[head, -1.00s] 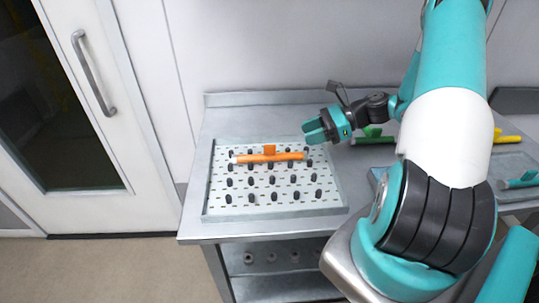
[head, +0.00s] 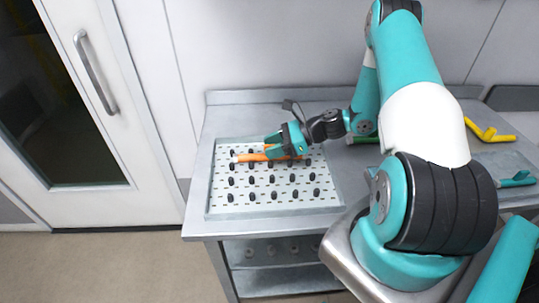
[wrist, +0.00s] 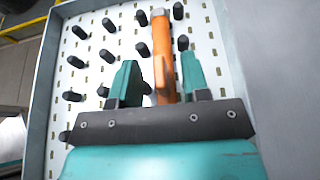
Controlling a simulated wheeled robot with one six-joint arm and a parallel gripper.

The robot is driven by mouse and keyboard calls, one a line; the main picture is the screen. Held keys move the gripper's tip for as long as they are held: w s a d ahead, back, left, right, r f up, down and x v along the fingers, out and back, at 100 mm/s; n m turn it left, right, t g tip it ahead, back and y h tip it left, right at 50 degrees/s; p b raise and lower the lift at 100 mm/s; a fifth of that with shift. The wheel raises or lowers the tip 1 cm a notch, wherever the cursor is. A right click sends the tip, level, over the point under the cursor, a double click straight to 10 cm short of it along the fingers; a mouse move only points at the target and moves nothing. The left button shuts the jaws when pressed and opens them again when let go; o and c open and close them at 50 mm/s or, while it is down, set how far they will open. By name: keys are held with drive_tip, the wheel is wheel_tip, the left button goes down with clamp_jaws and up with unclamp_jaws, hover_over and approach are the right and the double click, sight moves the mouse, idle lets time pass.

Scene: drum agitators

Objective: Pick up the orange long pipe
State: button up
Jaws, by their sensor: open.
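The orange long pipe (head: 250,157) lies across the upper rows of black pegs in a white perforated tray (head: 236,204). My gripper (head: 271,147) is open above the pipe's middle and right part and hides some of it in the head view. In the wrist view the pipe (wrist: 162,50) runs away from me, between the two teal fingers of my gripper (wrist: 160,80). The fingers stand apart on either side of it, with a gap visible to the right finger. I cannot tell how far the fingertips are above the pipe.
Black pegs (head: 273,196) stand in rows across the tray. The tray has a raised grey rim on a metal table (head: 225,124). A green piece (head: 363,140), a yellow pipe (head: 488,132) and a teal piece (head: 517,180) lie to the right.

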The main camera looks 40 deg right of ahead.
clamp_jaws()
wheel_tip(320, 180, up, 20)
drive_tip(key=b, duration=0.1)
idle(0.5)
